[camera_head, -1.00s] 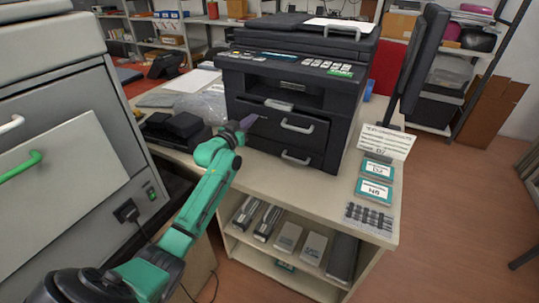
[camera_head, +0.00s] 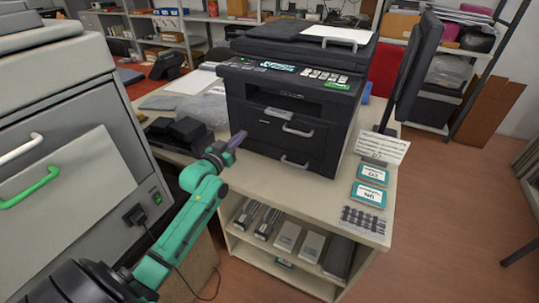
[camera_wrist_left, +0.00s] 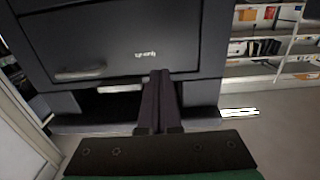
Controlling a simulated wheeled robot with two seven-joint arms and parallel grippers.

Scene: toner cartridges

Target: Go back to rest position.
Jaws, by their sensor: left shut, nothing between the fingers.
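My left gripper (camera_head: 238,140) is shut with nothing between its fingers, at the front left of the black printer (camera_head: 295,90) and apart from it in the head view. In the left wrist view its two dark fingers (camera_wrist_left: 159,78) lie together, pointing at a dark front panel (camera_wrist_left: 110,40). My green left arm (camera_head: 190,215) reaches in from the lower left, past the grey cabinet. The right gripper is not in view.
The printer stands on a beige table (camera_head: 270,180) with cartridge boxes on the shelf below. A grey cabinet (camera_head: 60,150) with a green handle (camera_head: 30,188) is close on the left. Label cards (camera_head: 369,193) lie at the table's right. The floor (camera_head: 450,220) on the right is clear.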

